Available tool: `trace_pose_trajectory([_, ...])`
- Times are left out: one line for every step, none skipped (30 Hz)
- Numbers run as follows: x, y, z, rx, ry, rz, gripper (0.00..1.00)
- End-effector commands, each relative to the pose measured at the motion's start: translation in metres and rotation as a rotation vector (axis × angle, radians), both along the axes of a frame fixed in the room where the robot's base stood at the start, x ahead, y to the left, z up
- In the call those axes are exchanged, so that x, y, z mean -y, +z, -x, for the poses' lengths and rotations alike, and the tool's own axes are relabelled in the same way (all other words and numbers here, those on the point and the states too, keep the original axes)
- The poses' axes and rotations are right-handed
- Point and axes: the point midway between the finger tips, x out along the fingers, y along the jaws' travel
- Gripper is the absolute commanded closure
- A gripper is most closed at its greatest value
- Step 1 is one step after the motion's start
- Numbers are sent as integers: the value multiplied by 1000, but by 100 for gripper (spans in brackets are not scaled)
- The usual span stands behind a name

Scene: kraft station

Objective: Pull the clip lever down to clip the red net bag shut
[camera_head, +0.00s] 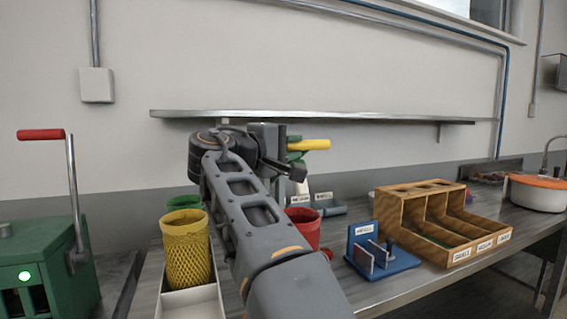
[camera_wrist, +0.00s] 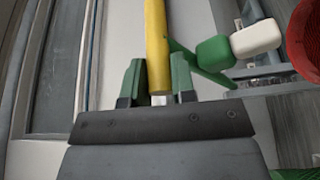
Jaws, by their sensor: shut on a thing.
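The clip lever's yellow handle (camera_head: 313,145) sticks out to the right of my gripper (camera_head: 292,152), well above the table. In the wrist view the yellow bar (camera_wrist: 157,42) lies between the two green fingertips of my gripper (camera_wrist: 158,82), which is shut on it. A green rod (camera_wrist: 205,70) runs off beside the bar. A red mesh rim (camera_wrist: 308,38), which looks like the red net bag, shows at the right edge of the wrist view. In the head view a red net container (camera_head: 304,228) stands partly hidden behind my arm. The bag's mouth cannot be made out.
A yellow net bag (camera_head: 187,255) stands in a white tray left of my arm. A blue stand (camera_head: 385,262) and a wooden compartment rack (camera_head: 425,222) are on the table at right. A green machine with a red-handled crank (camera_head: 40,134) is at far left. A wall shelf (camera_head: 380,119) runs behind.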

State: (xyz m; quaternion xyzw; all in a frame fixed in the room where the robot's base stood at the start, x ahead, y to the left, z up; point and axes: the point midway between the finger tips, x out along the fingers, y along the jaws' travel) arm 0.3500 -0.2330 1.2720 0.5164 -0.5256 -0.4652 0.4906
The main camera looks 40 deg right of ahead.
Motion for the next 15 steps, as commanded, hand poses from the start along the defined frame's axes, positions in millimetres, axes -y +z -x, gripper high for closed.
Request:
trace_pose_trajectory([-2,-26,6,36,-2,15,100])
trace_pose_trajectory([-3,-32,8,58,-2,24,100])
trace_pose_trajectory([-4,-39,11,88,-1,35,100])
trace_pose_trajectory([-5,-44,13,109,-1,44,100])
trace_pose_trajectory([-6,-49,15,130,-1,53,100])
trace_pose_trajectory([-7,-56,17,158,-1,62,100])
trace_pose_trajectory([-8,-61,19,177,-1,71,100])
trace_pose_trajectory([-8,-65,20,197,0,80,100])
trace_pose_trajectory([-9,-72,22,222,0,88,100])
trace_pose_trajectory([-10,-76,23,241,0,96,100])
trace_pose_trajectory([-10,-80,24,259,0,104,100])
trace_pose_trajectory([-11,-86,25,281,0,112,100])
trace_pose_trajectory([-11,-90,26,298,0,118,100])
trace_pose_trajectory([-11,-94,26,314,1,125,100])
trace_pose_trajectory([-11,-98,27,333,1,134,100])
